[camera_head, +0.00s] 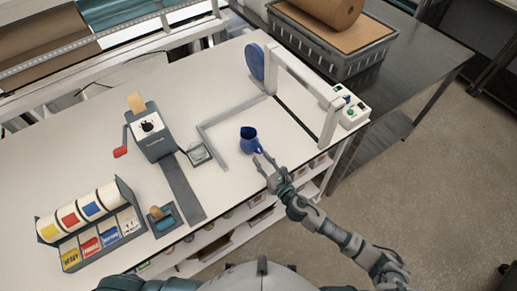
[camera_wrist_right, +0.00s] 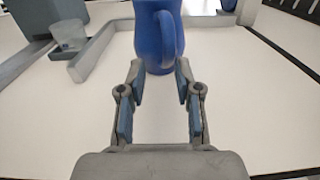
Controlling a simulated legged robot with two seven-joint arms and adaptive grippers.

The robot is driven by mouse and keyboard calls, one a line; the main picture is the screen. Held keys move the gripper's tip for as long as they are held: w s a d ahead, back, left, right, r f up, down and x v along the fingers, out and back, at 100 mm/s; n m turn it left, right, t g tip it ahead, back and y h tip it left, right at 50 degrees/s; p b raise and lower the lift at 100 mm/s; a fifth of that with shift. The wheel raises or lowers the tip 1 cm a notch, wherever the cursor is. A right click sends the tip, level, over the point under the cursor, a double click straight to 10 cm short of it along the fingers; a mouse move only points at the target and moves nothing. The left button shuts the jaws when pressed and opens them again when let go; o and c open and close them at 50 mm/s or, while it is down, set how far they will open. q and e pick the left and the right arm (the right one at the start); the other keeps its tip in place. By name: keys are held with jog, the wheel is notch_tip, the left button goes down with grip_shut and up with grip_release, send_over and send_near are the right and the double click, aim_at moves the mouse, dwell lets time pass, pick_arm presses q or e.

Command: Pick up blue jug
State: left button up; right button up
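The blue jug (camera_head: 248,140) stands upright on the white table (camera_head: 225,75), with its handle towards my right gripper. My right gripper (camera_head: 264,161) is just in front of the jug on its handle side. In the right wrist view the jug (camera_wrist_right: 148,38) is straight ahead, its top cut off by the frame edge. There the right gripper's (camera_wrist_right: 160,72) two fingers are apart, with their tips by the jug's lower left and right sides. I cannot tell whether they touch it. My left gripper is not in view.
A grey angled rail (camera_head: 222,122) lies behind and left of the jug. A white frame (camera_head: 305,82) with a blue disc (camera_head: 255,62) stands to its right. A small clear container (camera_head: 199,154) and a grey dispenser (camera_head: 150,132) stand left. Table around the jug is clear.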

aim_at(251, 143)
jog(key=shift+s+a, duration=0.1)
jog(key=shift+a, duration=0.7)
jog(key=c, duration=0.4)
jog(key=shift+s+a+r, duration=0.2)
jog(key=shift+s, duration=0.05)
jog(key=shift+w+d+f, duration=0.1)
jog(key=shift+w+d, duration=0.3)
jog(key=shift+d, duration=0.3)
jog(key=shift+w+d, duration=0.1)
jog(key=shift+d, duration=0.25)
jog(key=shift+r, duration=0.3)
jog(key=shift+a+r+p, duration=0.3)
jog(key=shift+r, duration=0.25)
jog(key=shift+a+r+p, duration=0.2)
jog(key=shift+r, duration=0.35)
jog(key=shift+a+r+p, duration=0.15)
jog(key=shift+r, duration=0.35)
jog(key=v, duration=0.8)
jog(key=shift+a+r+b, duration=0.1)
jog(key=shift+b, duration=0.25)
pick_arm(q)
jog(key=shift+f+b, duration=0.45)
jog(key=shift+b, duration=0.2)
pick_arm(e)
jog(key=s+a+v, duration=0.1)
jog(key=v, duration=0.7)
jog(key=shift+s+r, duration=0.2)
jog(key=shift+r, duration=0.3)
